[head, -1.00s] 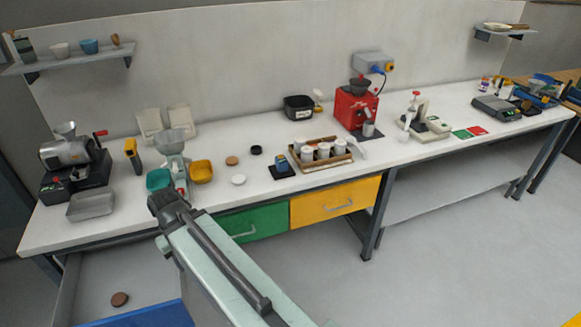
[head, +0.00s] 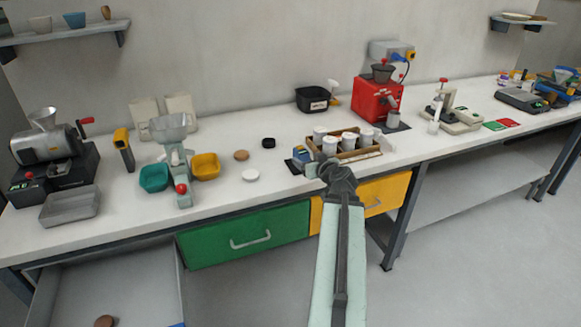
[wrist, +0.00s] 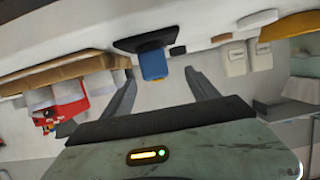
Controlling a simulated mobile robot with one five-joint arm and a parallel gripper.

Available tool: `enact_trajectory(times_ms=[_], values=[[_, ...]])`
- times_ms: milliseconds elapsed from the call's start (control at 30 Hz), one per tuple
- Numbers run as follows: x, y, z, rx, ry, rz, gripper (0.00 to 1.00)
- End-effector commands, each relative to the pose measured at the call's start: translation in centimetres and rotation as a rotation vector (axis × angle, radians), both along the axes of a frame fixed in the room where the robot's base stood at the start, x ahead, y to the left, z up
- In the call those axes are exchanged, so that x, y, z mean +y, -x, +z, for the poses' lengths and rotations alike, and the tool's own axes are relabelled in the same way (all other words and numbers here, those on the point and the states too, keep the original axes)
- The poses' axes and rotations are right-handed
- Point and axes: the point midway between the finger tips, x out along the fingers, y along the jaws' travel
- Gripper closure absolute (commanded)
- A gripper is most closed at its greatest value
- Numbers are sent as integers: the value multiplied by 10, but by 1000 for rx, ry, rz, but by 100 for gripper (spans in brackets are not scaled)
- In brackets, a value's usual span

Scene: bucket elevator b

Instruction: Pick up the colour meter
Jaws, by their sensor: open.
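A small blue and dark device, which looks like the colour meter (head: 299,155), stands on a dark pad near the bench's front edge, just left of the cup tray. My gripper (head: 325,165) is at the bench front, close to its right side in the head view, and hides part of the area. In the wrist view, which is turned over, the blue body of the colour meter (wrist: 153,64) shows beyond and between the fingertips. My gripper (wrist: 161,73) is open and empty there. I see no contact.
The wooden tray (head: 368,155) with several white cups stands close on the right. A white disc (head: 250,175) and a black ring (head: 268,143) lie to the left. A yellow bowl (head: 205,167) is farther left. The yellow drawer front (head: 385,193) is below.

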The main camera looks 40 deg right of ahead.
Motion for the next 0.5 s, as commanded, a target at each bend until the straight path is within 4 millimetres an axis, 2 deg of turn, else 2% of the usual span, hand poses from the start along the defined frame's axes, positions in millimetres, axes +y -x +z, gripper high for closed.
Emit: enact_trajectory(times_ms=[133,367,500], values=[[-7,4,2,-8,8,-14,31],[-13,-22,-7,-7,8,-5,31],[-13,-26,-6,-7,7,-4,31]])
